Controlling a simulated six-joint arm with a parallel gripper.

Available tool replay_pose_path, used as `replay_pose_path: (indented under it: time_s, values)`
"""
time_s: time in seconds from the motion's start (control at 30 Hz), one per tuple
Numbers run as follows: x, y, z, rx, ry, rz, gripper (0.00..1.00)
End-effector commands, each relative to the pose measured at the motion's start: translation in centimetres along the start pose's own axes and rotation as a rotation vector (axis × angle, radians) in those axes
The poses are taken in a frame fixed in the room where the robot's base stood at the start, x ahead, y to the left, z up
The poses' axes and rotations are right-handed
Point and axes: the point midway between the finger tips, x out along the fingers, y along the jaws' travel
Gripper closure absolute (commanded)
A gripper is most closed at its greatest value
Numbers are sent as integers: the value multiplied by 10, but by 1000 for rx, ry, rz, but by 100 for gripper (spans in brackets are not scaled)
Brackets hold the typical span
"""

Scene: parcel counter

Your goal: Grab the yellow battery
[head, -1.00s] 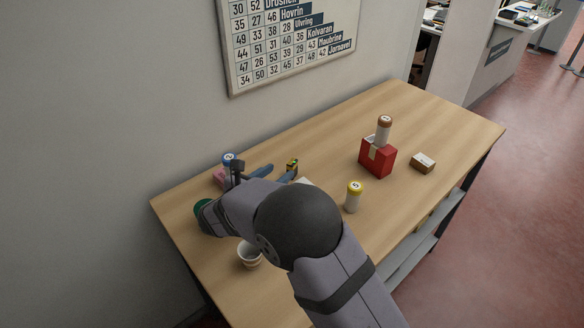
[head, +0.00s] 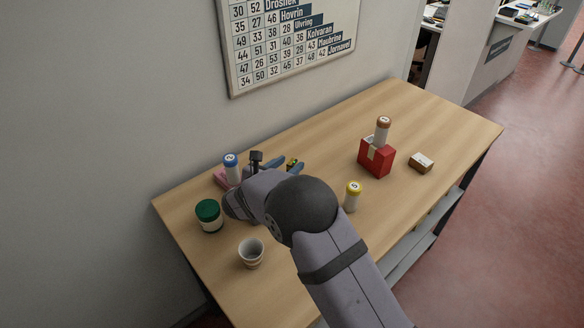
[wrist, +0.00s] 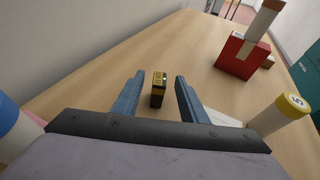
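The yellow battery (wrist: 159,88) is a small block with black and yellow sides, upright on the table. In the wrist view it stands ahead of my gripper (wrist: 160,76), between the lines of its two blue fingers. The fingers are wide apart and empty, with no visible contact. In the head view the battery (head: 291,162) shows small beside the blue fingers, with my arm in front of much of the gripper.
A yellow-capped white cylinder (head: 352,197) stands to the right. A blue-capped cylinder (head: 232,170), green-lidded jar (head: 209,216) and cup (head: 251,254) are left.

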Motion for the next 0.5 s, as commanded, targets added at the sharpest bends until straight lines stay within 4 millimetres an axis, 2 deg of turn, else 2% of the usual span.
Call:
replay_pose_path:
  time_s: [0.17,0.33,0.5]
  values:
    - [0,0,0,0,0,0,61]
    - [0,0,0,0,0,0,99]
    - [0,0,0,1,-1,1,100]
